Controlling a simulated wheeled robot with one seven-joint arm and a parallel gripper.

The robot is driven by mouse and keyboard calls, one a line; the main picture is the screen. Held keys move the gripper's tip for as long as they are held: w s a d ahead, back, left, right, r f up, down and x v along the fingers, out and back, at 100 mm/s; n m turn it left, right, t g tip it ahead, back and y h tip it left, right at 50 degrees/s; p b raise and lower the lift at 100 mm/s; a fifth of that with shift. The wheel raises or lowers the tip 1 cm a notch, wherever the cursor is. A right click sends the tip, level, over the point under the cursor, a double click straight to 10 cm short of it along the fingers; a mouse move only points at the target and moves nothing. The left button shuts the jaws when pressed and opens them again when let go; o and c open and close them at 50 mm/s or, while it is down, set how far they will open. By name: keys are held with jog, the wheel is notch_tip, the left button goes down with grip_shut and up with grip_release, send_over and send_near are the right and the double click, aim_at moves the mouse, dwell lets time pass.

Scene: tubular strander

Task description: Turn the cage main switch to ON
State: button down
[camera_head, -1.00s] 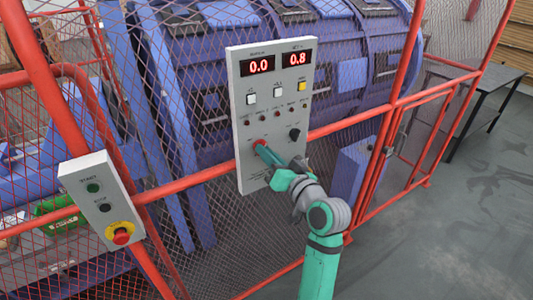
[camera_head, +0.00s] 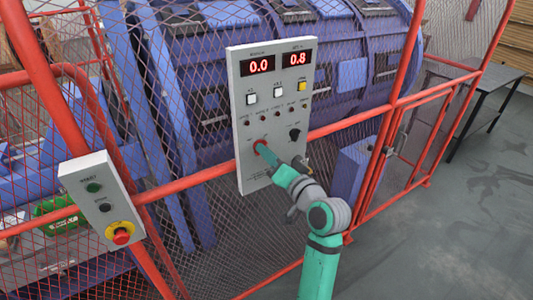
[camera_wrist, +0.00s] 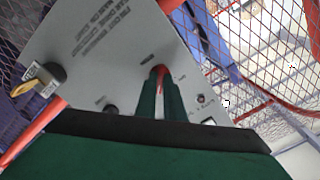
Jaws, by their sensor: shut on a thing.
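The grey control panel (camera_head: 268,185) hangs on the red fence, with red displays reading 0.0 and 0.8. The red main switch (camera_head: 258,143) sits at its lower left; it also shows between my fingertips in the wrist view (camera_wrist: 160,70). My gripper (camera_head: 266,153) reaches it from the lower right and is shut on its handle. In the wrist view both green fingers (camera_wrist: 160,95) stand on either side of the handle. The fingers hide most of the switch, so I cannot tell its position.
A black knob (camera_head: 294,134) is right of the switch, with buttons and lamps above. A box with a red emergency stop (camera_head: 121,236) hangs at left. Mesh fencing and red rails surround the blue machine (camera_head: 280,70).

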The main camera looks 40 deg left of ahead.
jog(key=c, duration=1.9)
grip_release()
jog(key=shift+o, duration=0.2)
jog(key=v, duration=1.1)
jog(key=shift+f, duration=0.15)
jog(key=s+d+f+m+t+h, duration=0.25)
jog(key=d+f+h, duration=0.2)
jog(key=f, duration=0.45)
jog(key=s+d+f+m+t+h, duration=0.25)
jog(key=d+f, duration=0.35)
jog(key=f, duration=0.3)
jog(key=s+d+f+m+t+h, duration=0.2)
jog(key=d+f+m+t+h, duration=0.15)
jog(key=d+f, duration=0.4)
jog(key=s+d+f+h, duration=0.2)
jog(key=s+d+f, duration=0.1)
jog(key=s, duration=0.3)
jog(key=s+d+f+h, duration=0.2)
jog(key=s+f+h, duration=0.1)
jog(key=s, duration=0.3)
jog(key=s+d+r+n, duration=0.1)
jog(key=s+n, duration=0.1)
jog(key=s, duration=0.5)
jog(key=s+d+r+n+h, duration=0.1)
jog(key=s+d+r+n, duration=0.1)
jog(key=s, duration=0.5)
jog(key=shift+s+d, duration=0.2)
